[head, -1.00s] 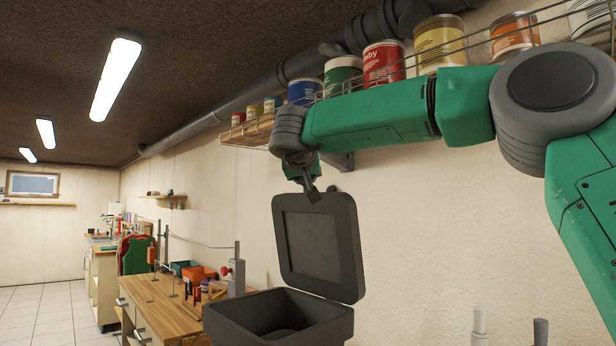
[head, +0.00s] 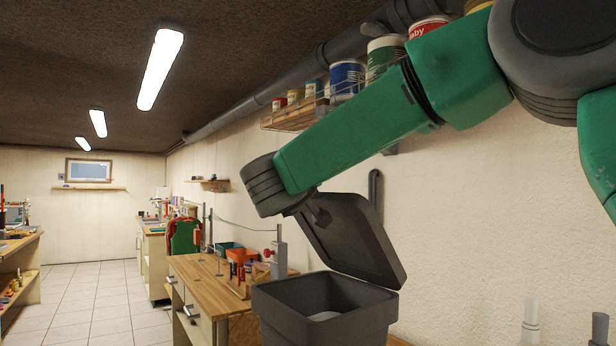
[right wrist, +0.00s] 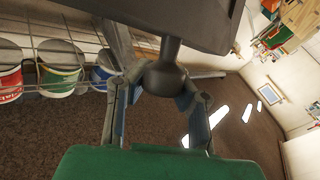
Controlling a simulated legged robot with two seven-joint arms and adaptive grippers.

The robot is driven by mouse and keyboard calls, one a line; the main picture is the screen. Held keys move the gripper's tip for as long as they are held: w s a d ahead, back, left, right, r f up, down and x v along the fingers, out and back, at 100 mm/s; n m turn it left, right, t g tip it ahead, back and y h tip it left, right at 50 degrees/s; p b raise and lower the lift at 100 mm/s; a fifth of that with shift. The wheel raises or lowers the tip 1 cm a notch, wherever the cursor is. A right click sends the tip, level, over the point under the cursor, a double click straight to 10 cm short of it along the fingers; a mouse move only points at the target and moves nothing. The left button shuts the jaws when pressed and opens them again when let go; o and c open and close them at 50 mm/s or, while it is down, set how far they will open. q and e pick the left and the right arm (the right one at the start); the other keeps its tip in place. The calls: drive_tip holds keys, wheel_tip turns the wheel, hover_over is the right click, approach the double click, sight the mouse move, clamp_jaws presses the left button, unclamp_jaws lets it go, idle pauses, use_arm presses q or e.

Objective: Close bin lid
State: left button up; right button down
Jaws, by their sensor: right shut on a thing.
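The dark grey bin (head: 325,292) stands at the lower middle of the head view, with something pale inside. Its lid (head: 352,238) is hinged at the right side and tilted partway open over the opening. My right gripper (head: 316,212) is at the lid's raised left edge, partly hidden behind it. In the right wrist view, the fingers of my right gripper (right wrist: 165,78) are closed around a dark rounded knob (right wrist: 170,52) joined to the lid's dark panel (right wrist: 170,20). My left gripper is not in view.
A wooden workbench (head: 205,277) with an orange bin (head: 241,256) and tools stands left of the bin. A wire shelf (head: 292,118) with paint cans runs along the wall above my arm. Tiled floor (head: 95,300) is clear at left.

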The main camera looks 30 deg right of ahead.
drive_tip(key=shift+d+f, duration=0.2)
drive_tip(key=shift+f, duration=0.1)
drive_tip(key=c, duration=1.3)
unclamp_jaws()
drive_tip(key=shift+o, duration=0.5)
drive_tip(key=shift+d+r, duration=0.15)
drive_tip(key=shift+d, duration=0.25)
drive_tip(key=v, duration=1.2)
drive_tip(key=shift+w, duration=0.1)
